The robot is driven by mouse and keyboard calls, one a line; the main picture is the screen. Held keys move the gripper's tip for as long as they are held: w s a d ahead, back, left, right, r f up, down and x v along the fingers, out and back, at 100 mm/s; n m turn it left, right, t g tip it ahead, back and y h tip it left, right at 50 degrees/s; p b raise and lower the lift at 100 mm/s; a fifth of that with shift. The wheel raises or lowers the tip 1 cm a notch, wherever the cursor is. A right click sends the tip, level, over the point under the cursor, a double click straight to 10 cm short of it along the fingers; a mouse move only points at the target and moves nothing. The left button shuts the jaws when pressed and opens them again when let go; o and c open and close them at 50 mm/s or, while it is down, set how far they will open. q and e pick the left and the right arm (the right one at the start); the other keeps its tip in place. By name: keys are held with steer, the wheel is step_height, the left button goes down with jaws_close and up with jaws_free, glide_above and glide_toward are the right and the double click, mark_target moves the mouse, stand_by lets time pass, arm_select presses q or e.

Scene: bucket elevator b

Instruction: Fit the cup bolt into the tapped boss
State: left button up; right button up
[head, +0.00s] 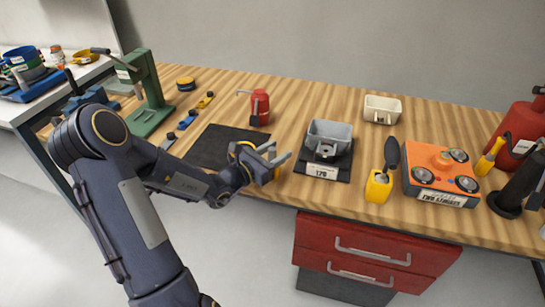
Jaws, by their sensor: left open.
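My left gripper (281,156) is open, above the front part of the wooden bench, between a black mat and a grey cup. Its jaws point right and look empty. The grey cup (330,131) sits on a black base with a label reading 170. A small round fitting (325,151) shows at the cup's front; I cannot tell whether it is the tapped boss. I cannot single out the cup bolt; small yellow and blue pieces (186,122) lie on the bench at left, too small to identify. My right gripper is not in view.
The black mat (215,143) lies partly behind my left arm. A red can (260,106), a cream bin (382,108), a yellow holder (379,187) and an orange box (437,172) stand around. A green press (150,95) is at left. Bare wood lies behind the grey cup.

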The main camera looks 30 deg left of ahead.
arm_select(q)
steer(key=shift+w+d, duration=0.1)
steer(key=shift+w, duration=0.1)
jaws_close()
stand_by(0.3)
